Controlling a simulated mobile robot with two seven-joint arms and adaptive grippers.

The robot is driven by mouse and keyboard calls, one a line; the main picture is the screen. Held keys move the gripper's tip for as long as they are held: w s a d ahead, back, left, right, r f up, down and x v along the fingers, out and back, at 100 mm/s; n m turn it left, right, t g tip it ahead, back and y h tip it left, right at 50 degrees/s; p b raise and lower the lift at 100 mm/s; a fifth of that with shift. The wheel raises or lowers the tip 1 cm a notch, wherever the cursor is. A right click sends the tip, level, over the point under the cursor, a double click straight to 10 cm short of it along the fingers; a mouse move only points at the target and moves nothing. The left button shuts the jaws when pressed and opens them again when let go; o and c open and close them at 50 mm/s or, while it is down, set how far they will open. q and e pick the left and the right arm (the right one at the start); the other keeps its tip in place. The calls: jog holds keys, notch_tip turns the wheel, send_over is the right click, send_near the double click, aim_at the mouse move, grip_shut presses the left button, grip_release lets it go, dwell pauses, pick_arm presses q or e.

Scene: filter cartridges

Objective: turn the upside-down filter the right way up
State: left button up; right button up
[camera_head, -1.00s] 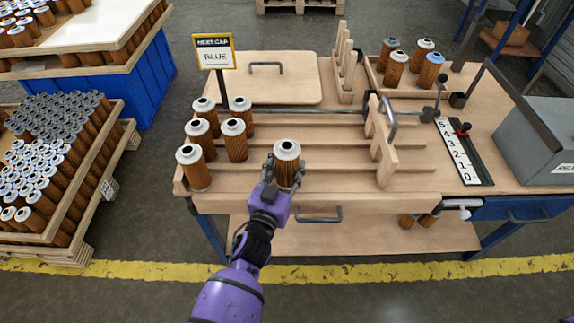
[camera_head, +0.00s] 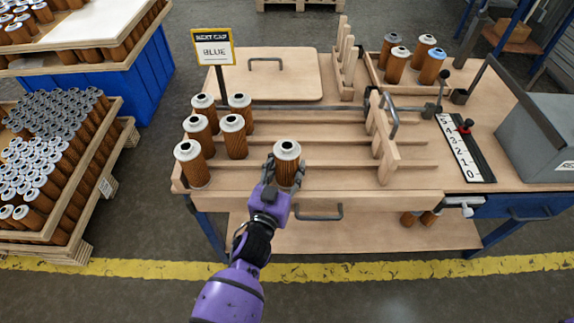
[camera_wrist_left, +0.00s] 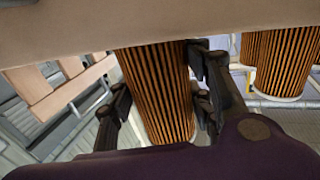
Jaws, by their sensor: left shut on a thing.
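My left gripper (camera_head: 286,180) is shut on a pleated brown filter (camera_head: 288,169) near the front edge of the bench, its fingers on either side of the body. The filter is upright, with a pale cap and dark hole on top. I cannot tell which is upside down. My right gripper is out of view.
A wooden bench (camera_head: 340,180) has low rails and a wooden gate (camera_head: 384,145) to the right. A sign (camera_head: 212,48) reads "NEXT CAP BLUE". A back tray holds several filters, one blue-capped (camera_head: 432,68). A grey box (camera_head: 545,140) stands at the right.

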pick_arm(q)
jog(key=shift+f, duration=0.15)
jog(key=o, duration=1.3)
jog(key=v, duration=1.2)
